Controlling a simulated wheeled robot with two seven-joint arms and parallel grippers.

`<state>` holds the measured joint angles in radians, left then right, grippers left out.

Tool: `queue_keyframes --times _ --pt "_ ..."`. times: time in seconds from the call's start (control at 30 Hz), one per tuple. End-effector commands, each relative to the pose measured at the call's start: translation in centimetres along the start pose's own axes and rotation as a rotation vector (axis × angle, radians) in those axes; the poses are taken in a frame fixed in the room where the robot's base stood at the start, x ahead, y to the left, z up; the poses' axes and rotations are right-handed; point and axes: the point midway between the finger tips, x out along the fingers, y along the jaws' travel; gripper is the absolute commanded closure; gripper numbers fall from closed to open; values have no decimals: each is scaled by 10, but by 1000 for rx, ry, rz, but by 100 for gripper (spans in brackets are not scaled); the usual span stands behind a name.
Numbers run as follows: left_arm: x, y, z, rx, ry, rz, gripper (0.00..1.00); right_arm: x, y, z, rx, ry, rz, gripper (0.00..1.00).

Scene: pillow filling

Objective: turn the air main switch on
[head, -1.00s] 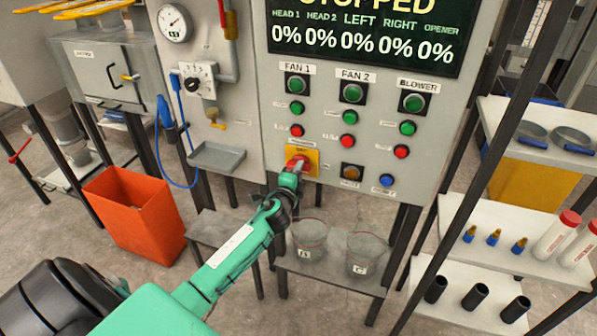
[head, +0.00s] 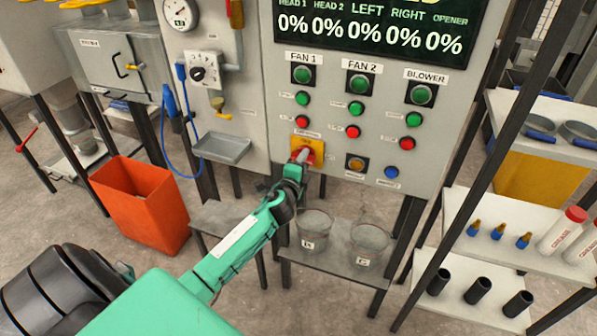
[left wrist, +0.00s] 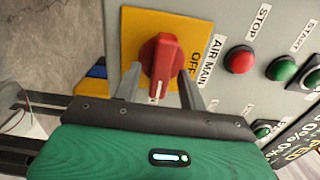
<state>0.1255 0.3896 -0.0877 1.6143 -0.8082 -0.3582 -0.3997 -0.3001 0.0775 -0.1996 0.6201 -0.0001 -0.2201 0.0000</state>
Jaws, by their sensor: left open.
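The air main switch is a red rotary knob (left wrist: 162,62) on a yellow plate (left wrist: 130,40), with "OFF" and "AIR MAIN" lettering beside it in the left wrist view. In the head view the yellow plate (head: 318,147) sits low on the grey control panel, partly covered by my gripper. My left gripper (left wrist: 160,90) is open, with one finger on each side of the knob's near end. I cannot tell whether the fingers touch the knob. In the head view my left gripper (head: 298,160) is right at the switch. My right gripper is not in view.
Red stop button (left wrist: 240,60) and green start button (left wrist: 281,68) lie close beside the switch. Below the panel, two clear buckets (head: 314,229) stand on a low bench. A grey tray (head: 222,146) and orange bin (head: 145,205) are to the left; shelves (head: 470,270) stand right.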

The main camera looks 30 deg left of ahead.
Motion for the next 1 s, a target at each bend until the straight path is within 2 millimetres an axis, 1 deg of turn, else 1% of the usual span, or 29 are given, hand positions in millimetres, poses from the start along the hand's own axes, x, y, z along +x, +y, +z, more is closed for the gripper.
queue_keyframes --times 0.17,0.5,0.7,0.83,1.0 --pt "-21 3 0 1 1 2 58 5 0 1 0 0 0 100" --pt "-85 3 0 1 1 2 58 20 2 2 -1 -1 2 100" --pt "-116 3 0 0 1 2 58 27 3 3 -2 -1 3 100" --pt "-129 2 0 1 0 1 58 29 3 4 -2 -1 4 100" --pt "-135 0 0 1 1 0 58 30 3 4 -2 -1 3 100"
